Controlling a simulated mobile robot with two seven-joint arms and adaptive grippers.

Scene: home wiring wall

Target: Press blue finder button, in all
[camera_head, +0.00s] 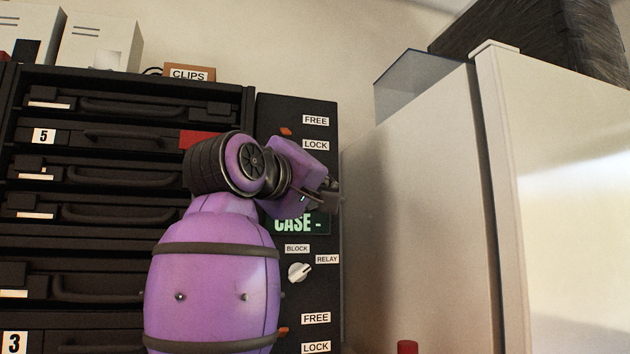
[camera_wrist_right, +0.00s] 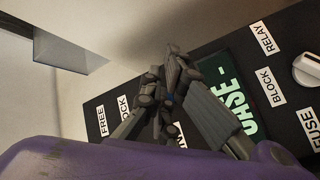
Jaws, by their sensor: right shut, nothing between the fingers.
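My right gripper (camera_head: 328,190) is in front of the dark control panel (camera_head: 325,290), just above the "CASE -" display (camera_head: 318,224). In the wrist view the right gripper (camera_wrist_right: 170,80) is shut and empty, beside the same display (camera_wrist_right: 220,75). A small blue spot (camera_wrist_right: 168,104) shows among the gripper parts; I cannot tell whether it is the finder button. No blue button shows clearly in the head view, where my purple right arm covers part of the panel. Contact between fingertips and panel cannot be told. My left gripper is not in view.
Orange levers (camera_head: 286,131) stand by FREE and LOCK labels. Black drawers (camera_head: 85,290) fill the left. A pale cabinet (camera_head: 420,210) stands right of the panel. A red cylinder (camera_head: 407,347) shows at the bottom.

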